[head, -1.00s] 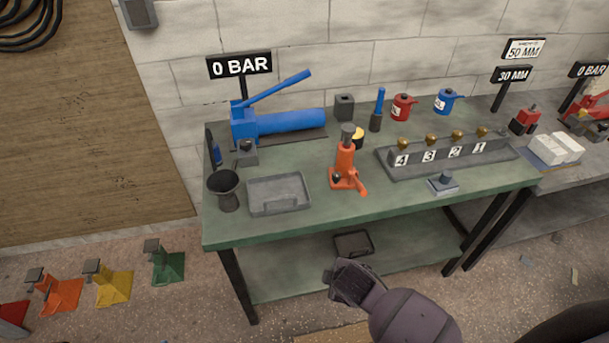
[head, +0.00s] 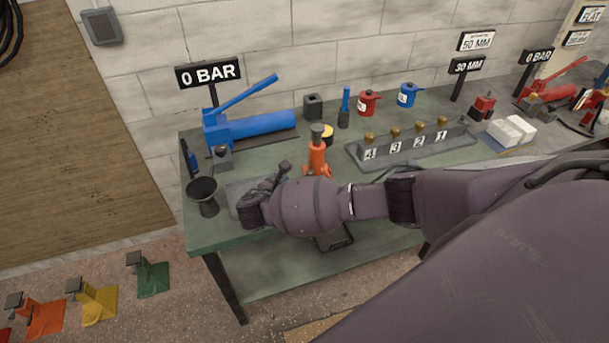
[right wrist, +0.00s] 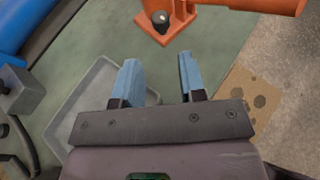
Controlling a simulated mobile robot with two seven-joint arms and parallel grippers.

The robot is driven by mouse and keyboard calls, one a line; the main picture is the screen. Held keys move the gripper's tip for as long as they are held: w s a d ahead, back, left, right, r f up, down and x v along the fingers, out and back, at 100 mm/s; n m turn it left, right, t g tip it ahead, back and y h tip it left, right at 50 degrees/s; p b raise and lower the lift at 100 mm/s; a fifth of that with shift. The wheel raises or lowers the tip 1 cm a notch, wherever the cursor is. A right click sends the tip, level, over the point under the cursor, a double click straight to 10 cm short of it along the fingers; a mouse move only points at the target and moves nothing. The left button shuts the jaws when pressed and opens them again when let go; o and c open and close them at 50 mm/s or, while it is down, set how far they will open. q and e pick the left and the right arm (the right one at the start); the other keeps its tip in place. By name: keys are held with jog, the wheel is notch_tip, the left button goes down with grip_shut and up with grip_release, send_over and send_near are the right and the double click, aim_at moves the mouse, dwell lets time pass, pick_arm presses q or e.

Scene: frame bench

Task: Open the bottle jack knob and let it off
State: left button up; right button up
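The orange bottle jack (head: 317,155) stands upright on the green bench, its lower part partly hidden behind my right arm. In the right wrist view, its orange base (right wrist: 180,22) is at the top, with a black knob (right wrist: 160,18) on the near side. My right gripper (right wrist: 158,62) is open and empty. Its two blue-padded fingers point toward the jack's base, with the knob ahead of the gap and apart from the fingers. In the head view my right forearm and wrist largely hide this hand. My left gripper is not in view.
A grey tray (right wrist: 62,122) lies below and left of my fingers. A black funnel-topped cup (head: 203,195) stands at the bench's left front. A blue pump (head: 250,124) is behind, under a 0 BAR sign (head: 208,73). A numbered rack (head: 430,148) stands right of the jack.

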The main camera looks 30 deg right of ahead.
pick_arm(q)
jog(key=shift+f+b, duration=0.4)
jog(key=shift+b, duration=0.2)
pick_arm(e)
jog(key=x, duration=1)
jog(key=shift+d+f, duration=0.1)
jog(key=shift+f, duration=0.05)
